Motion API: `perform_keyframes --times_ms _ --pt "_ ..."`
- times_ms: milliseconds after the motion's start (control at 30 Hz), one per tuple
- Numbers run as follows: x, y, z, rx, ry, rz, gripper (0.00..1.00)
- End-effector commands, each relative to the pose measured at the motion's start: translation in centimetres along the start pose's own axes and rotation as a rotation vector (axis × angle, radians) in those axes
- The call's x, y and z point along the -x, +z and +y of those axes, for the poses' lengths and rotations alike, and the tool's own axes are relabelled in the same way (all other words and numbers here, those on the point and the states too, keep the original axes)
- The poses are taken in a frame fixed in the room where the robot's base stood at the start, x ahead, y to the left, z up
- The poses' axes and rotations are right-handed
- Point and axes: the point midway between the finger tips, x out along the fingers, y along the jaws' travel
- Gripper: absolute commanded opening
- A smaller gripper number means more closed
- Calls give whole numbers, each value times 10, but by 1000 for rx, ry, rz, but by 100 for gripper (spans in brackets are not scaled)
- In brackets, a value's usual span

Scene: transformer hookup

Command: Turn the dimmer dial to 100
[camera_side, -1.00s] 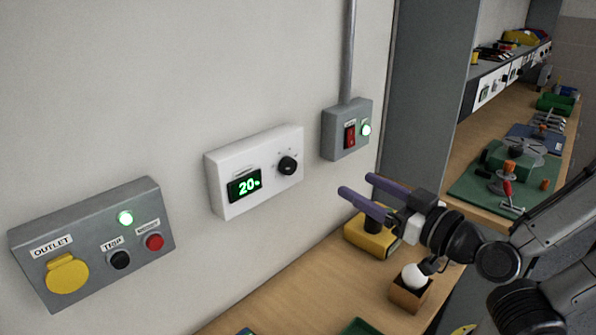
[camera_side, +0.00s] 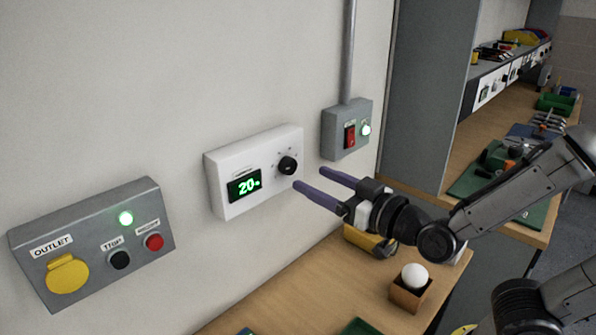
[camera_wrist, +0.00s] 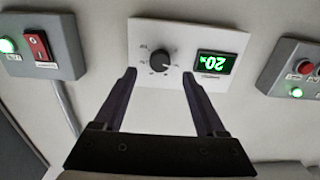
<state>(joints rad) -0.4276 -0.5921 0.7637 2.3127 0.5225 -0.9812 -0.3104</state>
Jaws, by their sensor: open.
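The dimmer is a white wall box (camera_side: 226,166) with a green display (camera_side: 244,186) reading 20% and a round black dial (camera_side: 287,165) to the right of it. My gripper (camera_side: 308,178) is open and empty, in front of the wall a little below and right of the dial. In the wrist view, the dial (camera_wrist: 160,61) sits between and beyond the two finger tips (camera_wrist: 158,72). The fingers look apart from the dial, and the display (camera_wrist: 214,63) appears upside down beside it.
A grey box with a red switch (camera_side: 350,136) and lit green lamp is right of the dimmer. A grey outlet box (camera_side: 95,225) with a yellow cover is at left. Below, the wooden bench (camera_side: 290,285) holds a yellow object (camera_side: 366,243) and a white bulb (camera_side: 414,275) in a small box.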

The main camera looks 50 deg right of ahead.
Motion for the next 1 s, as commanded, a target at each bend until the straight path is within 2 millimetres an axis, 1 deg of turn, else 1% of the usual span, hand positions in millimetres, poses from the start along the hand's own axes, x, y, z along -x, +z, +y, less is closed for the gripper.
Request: perform_keyframes --times_ms 33,100,200,300,500,733,867,900,967,1000 --pt "-11 0 1 1 5 -2 73" --pt "-23 1 1 1 3 -3 73" --pt "-37 1 0 1 2 -3 73" --pt "-47 1 0 0 1 -2 73" --pt "-55 0 0 0 0 -1 73" --pt "-55 0 0 -1 0 0 73" --pt "-55 0 0 -1 0 0 50" --pt "-55 0 0 -1 0 0 43" --pt "-55 0 0 -1 0 0 32" --pt "-55 0 0 -1 0 0 25"
